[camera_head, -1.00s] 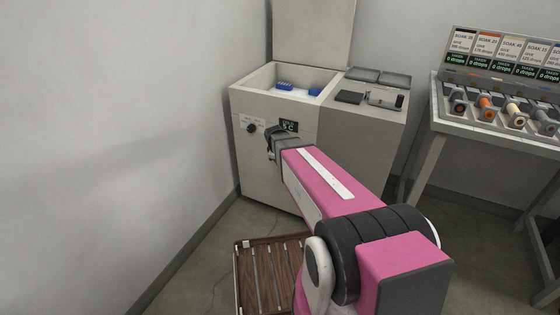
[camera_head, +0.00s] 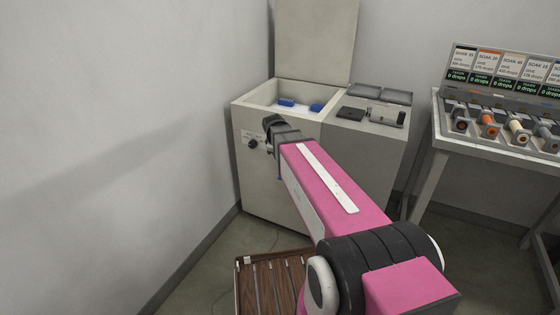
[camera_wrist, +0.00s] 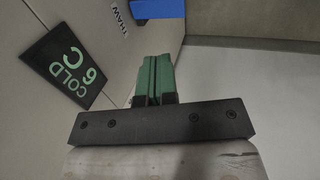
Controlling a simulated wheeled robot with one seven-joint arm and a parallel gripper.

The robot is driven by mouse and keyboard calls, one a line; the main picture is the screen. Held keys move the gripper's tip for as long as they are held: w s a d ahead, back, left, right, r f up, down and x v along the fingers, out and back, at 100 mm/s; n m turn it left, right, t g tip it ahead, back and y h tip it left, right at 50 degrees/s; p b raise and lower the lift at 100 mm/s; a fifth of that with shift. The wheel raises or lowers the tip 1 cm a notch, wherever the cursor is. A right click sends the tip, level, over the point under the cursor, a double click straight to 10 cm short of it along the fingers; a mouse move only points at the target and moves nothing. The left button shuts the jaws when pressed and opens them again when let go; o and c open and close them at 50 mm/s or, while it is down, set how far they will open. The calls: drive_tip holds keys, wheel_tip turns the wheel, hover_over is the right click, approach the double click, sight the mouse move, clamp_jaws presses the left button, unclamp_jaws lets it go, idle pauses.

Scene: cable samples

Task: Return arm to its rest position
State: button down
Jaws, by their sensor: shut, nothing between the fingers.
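My gripper (camera_head: 272,124) is at the end of my pink arm, in front of the chest freezer's (camera_head: 300,180) front panel in the head view. In the wrist view my gripper (camera_wrist: 155,68) shows its green fingers pressed together with nothing between them. The freezer's display (camera_wrist: 70,62), reading COLD, is beside the fingers there. The freezer lid (camera_head: 313,40) stands open. Blue items (camera_head: 287,102) lie inside the freezer. My gripper hides part of the front panel, including the display in the head view.
A bench (camera_head: 490,145) on the right holds several cable samples (camera_head: 488,125) under soak cards (camera_head: 508,68). A brown slatted tray (camera_head: 262,275) is low in front. Small dark items (camera_head: 350,113) lie on the freezer's right top. A wall closes the left side.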

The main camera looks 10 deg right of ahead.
drive_tip(key=shift+r, duration=0.35)
drive_tip(key=s+d+f+m+g+y, duration=0.1)
drive_tip(key=s+f+m, duration=0.3)
drive_tip(key=s, duration=0.5)
drive_tip(key=s+d+f+m+g+y, duration=0.1)
drive_tip(key=s+f+m+g, duration=0.1)
drive_tip(key=s+f+m, duration=0.3)
drive_tip(key=s+m, duration=0.1)
drive_tip(key=s, duration=0.3)
drive_tip(key=shift+s+m, duration=0.35)
drive_tip(key=shift+m, duration=0.05)
drive_tip(key=shift+d, duration=0.1)
drive_tip(key=shift+d, duration=0.3)
drive_tip(key=shift+w, duration=0.1)
